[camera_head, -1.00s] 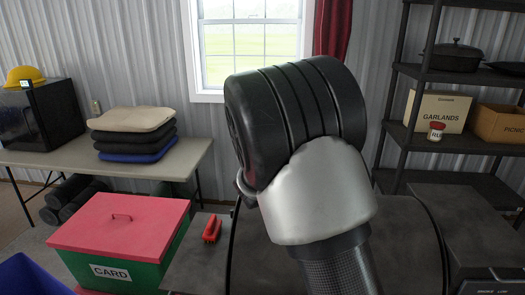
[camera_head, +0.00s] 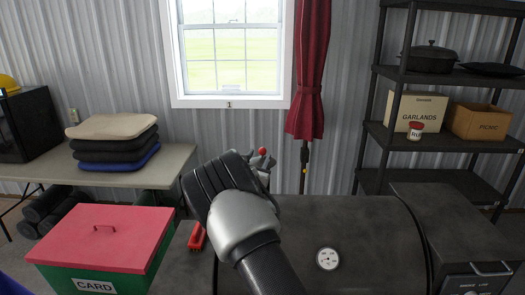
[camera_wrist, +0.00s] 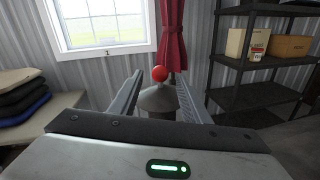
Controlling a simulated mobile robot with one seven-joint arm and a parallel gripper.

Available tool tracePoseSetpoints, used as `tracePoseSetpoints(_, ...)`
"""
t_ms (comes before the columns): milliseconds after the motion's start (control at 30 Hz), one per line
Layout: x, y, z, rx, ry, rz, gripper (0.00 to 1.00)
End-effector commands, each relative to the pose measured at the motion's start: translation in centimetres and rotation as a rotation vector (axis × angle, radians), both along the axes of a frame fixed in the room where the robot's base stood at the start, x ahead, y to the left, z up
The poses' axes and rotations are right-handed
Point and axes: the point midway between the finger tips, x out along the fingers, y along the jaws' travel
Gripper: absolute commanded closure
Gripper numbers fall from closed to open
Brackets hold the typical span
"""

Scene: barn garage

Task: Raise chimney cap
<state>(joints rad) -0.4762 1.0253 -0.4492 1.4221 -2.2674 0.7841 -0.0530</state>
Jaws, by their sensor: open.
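The chimney cap (camera_wrist: 158,98) is a grey cone with a red ball knob (camera_wrist: 159,73) on top, seen in the middle of the wrist view. My gripper (camera_wrist: 159,84) is open and empty, with one finger to each side of the knob and cap in that view. I cannot tell whether the fingertips reach around the knob or stop short of it. In the head view the red knob (camera_head: 262,151) shows between the fingers, just beyond my wrist; the cap below is mostly hidden. The dark smoker (camera_head: 350,225) carries a round thermometer (camera_head: 328,258).
A red-lidded box marked CARD (camera_head: 105,238) and a red brush (camera_head: 197,237) are at left. A table (camera_head: 180,160) with stacked cushions (camera_head: 113,140) stands behind. A red curtain (camera_head: 308,90) hangs behind the cap. A black shelf (camera_head: 440,137) is at right.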

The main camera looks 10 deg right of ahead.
Motion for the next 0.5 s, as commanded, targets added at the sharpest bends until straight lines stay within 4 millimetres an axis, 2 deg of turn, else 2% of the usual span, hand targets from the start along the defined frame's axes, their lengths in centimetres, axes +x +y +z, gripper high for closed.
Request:
tracePoseSetpoints(33, 1.1, -0.6, 0.1, -0.001, -0.001, -0.002, 0.57)
tracePoseSetpoints(200, 3.7, -1.6, 0.0, 0.000, -0.001, -0.001, 0.57)
tracePoseSetpoints(500, 5.3, -2.3, 0.0, 0.001, 0.000, -0.002, 0.57)
